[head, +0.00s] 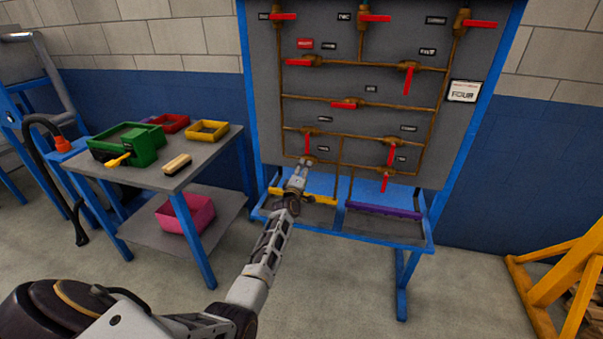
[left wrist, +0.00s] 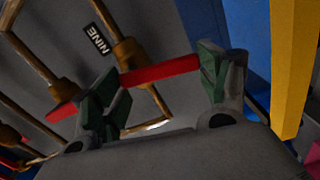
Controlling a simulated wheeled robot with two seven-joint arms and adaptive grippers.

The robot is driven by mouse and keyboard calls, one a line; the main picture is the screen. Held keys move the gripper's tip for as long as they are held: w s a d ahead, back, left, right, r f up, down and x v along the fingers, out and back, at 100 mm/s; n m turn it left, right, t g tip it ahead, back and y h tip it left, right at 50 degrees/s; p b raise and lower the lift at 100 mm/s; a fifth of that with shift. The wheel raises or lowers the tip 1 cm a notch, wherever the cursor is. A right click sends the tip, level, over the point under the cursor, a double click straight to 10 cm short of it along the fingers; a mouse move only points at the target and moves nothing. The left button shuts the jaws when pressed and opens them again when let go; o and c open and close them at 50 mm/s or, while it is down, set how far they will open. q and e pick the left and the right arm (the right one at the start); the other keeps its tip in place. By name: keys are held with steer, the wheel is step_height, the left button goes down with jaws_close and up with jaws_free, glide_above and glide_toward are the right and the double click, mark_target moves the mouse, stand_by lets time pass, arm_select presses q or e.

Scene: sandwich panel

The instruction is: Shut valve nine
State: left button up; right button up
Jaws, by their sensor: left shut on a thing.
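The panel (head: 380,120) carries brown pipes and several red-handled valves. In the left wrist view, a label reading NINE (left wrist: 97,40) sits beside a brass valve body (left wrist: 130,53). Its red handle (left wrist: 162,71) runs between the two fingers of the left gripper (left wrist: 160,88), which is shut on it. The handle appears to lie across the pipe. My right gripper is not in view.
A grey table (head: 205,160) with bins and a brush stands left.

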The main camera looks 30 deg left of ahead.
arm_select(q)
steer(key=shift+d+f+n, duration=0.15)
steer(key=shift+d+n, duration=0.1)
steer(key=shift+n, duration=0.75)
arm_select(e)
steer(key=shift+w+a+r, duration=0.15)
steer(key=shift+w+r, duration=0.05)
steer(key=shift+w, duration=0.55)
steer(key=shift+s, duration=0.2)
arm_select(q)
steer(key=o, duration=1.5)
steer(key=shift+c, duration=0.2)
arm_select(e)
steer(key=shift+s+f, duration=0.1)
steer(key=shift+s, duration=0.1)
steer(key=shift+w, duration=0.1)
arm_select(q)
steer(key=shift+s, duration=0.1)
steer(key=v, duration=0.7)
steer(key=shift+s, duration=0.1)
